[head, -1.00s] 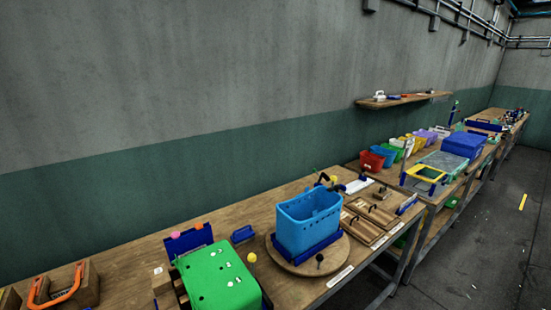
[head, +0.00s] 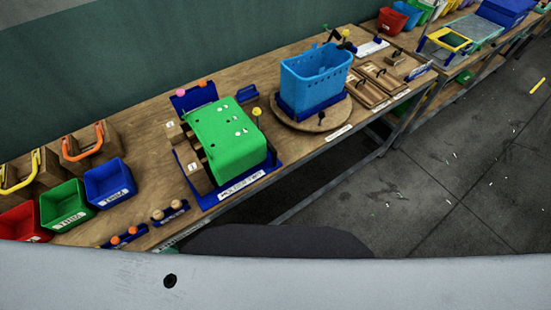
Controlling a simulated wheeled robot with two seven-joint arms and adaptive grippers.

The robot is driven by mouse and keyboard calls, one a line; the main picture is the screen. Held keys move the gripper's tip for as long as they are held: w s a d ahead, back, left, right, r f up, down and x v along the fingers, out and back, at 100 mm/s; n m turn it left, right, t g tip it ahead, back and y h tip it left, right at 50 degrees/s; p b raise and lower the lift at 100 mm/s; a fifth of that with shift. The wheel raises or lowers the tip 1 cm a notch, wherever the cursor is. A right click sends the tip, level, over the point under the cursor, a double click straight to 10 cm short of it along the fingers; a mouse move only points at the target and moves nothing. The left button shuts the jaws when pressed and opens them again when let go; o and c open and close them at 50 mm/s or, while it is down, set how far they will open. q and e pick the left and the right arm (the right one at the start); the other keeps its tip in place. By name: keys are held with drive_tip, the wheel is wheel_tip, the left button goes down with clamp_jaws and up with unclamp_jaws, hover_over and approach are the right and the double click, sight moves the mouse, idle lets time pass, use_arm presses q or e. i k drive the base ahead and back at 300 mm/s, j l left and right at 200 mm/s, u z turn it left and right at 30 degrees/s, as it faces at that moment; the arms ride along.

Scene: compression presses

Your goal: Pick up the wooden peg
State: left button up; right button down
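Two small tan, wood-coloured knobs stand in a small blue holder (head: 169,213) at the front edge of the bench, left of the green sloped board. One wooden peg (head: 157,214) is on the left and another wooden peg (head: 176,204) on the right. They are small, and their lower parts are hidden in the holder. Neither of my grippers is in view.
A second blue holder (head: 125,238) with orange-topped pegs sits to the left. A red bin (head: 22,222), green bin (head: 66,206) and blue bin (head: 109,184) stand further left. The green board (head: 228,140) and blue basket (head: 316,78) are to the right.

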sight(177, 204)
drive_tip(key=u, duration=1.5)
